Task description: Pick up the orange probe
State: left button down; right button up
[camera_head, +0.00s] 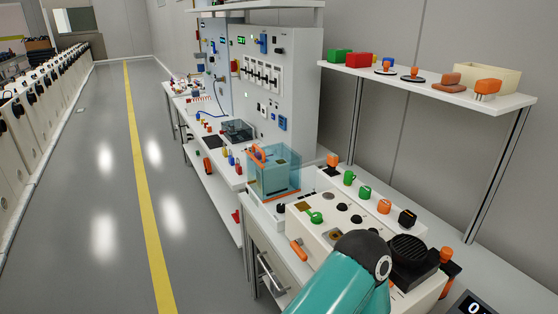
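An orange, rod-like piece (298,249) rests at the front left edge of the white instrument box (322,235); it looks most like the orange probe, but I cannot be sure. A teal arm link of mine (340,280) rises from the bottom edge and covers the lower front of the instrument box. Neither of my grippers shows.
A clear teal box (273,171) with an orange handle stands left of the instrument box. A black ribbed block (408,255) is on the right. A shelf (430,88) with several coloured parts hangs above. Open floor (85,220) lies to the left.

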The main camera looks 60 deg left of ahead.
aim_at(332, 159)
jog(key=z, duration=0.8)
jog(key=i, duration=0.15)
jog(key=z, duration=3.8)
jog(key=i, duration=0.9)
jog(key=z, duration=5.6)
jog(key=i, duration=0.55)
jog(key=z, duration=0.05)
